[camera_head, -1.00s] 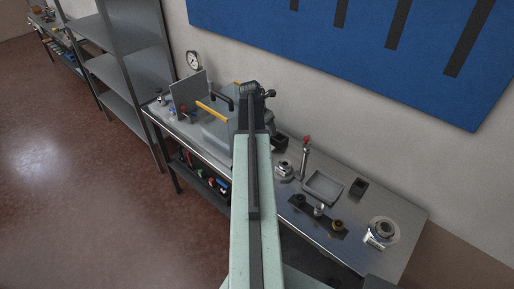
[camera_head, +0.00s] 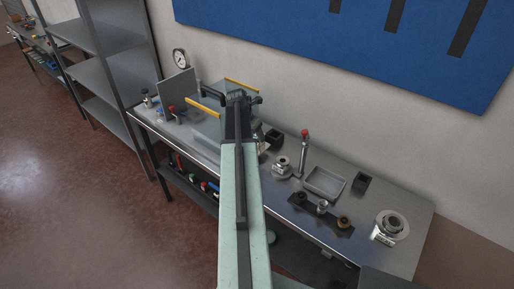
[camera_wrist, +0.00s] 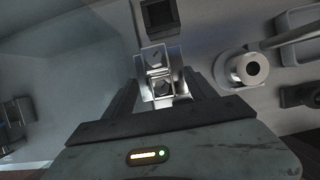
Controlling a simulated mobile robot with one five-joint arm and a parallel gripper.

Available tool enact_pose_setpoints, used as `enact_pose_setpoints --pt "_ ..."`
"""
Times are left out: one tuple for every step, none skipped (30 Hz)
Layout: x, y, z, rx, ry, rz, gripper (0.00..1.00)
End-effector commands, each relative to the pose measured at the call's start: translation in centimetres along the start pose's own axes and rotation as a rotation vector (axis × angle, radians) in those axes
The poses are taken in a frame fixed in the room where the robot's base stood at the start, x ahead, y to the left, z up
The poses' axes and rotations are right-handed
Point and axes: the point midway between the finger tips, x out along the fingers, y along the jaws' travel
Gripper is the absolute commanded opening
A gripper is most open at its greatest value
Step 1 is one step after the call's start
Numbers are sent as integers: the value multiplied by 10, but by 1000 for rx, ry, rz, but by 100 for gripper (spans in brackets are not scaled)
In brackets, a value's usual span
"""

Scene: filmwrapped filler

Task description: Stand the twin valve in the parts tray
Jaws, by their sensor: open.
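A shiny metal block with two round dark openings, which looks like the twin valve (camera_wrist: 155,58), stands between the fingers of my gripper (camera_wrist: 158,76) in the wrist view. The fingers are apart, one on each side of it. I cannot tell whether either touches it. In the head view my arm hides the gripper and most of that spot. The parts tray is probably the shallow grey tray (camera_head: 325,183) on the bench, right of the red-tipped lever. Nothing shows inside it.
A flanged fitting (camera_wrist: 245,68) stands close right of my gripper; it also shows in the head view (camera_head: 283,168). A red-tipped lever (camera_head: 304,152) rises beside it. A black box (camera_wrist: 158,15) lies beyond the valve. A dark plate with several fittings (camera_head: 320,213) lies before the tray.

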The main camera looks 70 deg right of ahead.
Motion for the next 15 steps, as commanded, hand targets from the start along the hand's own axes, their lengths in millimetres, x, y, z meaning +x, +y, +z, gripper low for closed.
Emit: enact_pose_setpoints --pt "11 1 0 1 0 0 65" --pt "17 1 0 2 0 0 65" --pt "25 2 1 2 0 0 65" --pt "31 3 2 2 0 0 65" --pt "37 4 3 2 0 0 65" --pt "44 3 2 1 0 0 65" --pt "48 3 2 1 0 0 65" --pt "50 3 2 1 0 0 65" --pt "51 3 3 0 0 0 65" --pt "51 2 3 0 0 0 65" --pt "50 2 4 0 0 0 65" --pt "48 2 4 0 0 0 65" --pt "48 2 4 1 0 0 65" --pt "48 2 4 1 0 0 65" --pt "47 2 4 1 0 0 65"
